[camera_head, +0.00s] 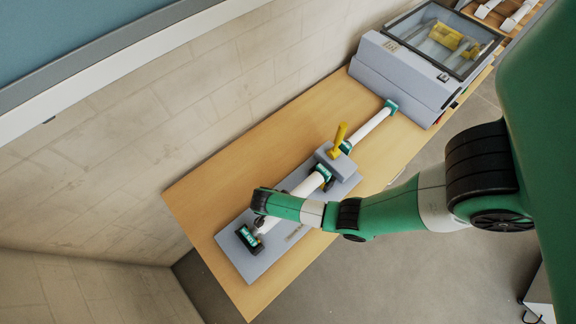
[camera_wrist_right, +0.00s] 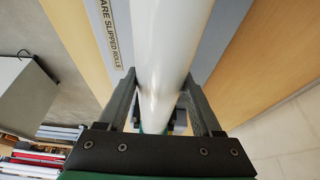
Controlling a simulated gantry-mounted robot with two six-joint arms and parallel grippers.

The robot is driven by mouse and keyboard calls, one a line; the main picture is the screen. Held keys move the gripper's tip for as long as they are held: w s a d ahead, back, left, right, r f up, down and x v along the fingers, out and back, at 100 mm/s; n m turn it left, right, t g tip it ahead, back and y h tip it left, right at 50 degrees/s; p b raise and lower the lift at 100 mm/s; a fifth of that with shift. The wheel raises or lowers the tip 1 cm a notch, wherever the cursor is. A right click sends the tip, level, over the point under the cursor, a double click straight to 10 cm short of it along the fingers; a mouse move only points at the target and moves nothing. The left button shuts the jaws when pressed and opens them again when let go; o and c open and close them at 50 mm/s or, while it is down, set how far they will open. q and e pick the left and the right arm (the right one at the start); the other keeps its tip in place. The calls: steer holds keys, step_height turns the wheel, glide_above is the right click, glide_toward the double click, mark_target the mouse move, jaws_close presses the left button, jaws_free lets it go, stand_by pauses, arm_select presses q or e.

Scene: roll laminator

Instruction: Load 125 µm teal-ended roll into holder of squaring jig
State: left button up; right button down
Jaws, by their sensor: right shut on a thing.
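The squaring jig (camera_head: 265,258) is a grey plate lying along the table, with a raised grey block (camera_head: 343,164) and a yellow handle (camera_head: 338,140) at its far end. A white roll (camera_head: 303,187) lies lengthwise over the jig, between a dark teal end by the block and another (camera_head: 248,238) at the near end. My right gripper (camera_wrist_right: 160,88) is shut on this white roll (camera_wrist_right: 168,40), one finger on each side, above the plate. My forearm hides part of it in the head view. I cannot read a thickness marking or tell whether it is seated.
Another white roll (camera_head: 370,134) with teal ends lies on the wooden table (camera_head: 205,190) beyond the block. A grey laminator (camera_head: 400,78) with a clear lid and yellow inside stands at the far end. A wall runs along the left side.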

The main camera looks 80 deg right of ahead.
steer(key=shift+f, duration=0.4)
steer(key=shift+c, duration=0.3)
jaws_free()
steer(key=shift+r, duration=0.15)
steer(key=shift+r, duration=0.35)
steer(key=p+v, duration=0.3)
steer(key=v, duration=0.9)
steer(key=shift+r, duration=0.15)
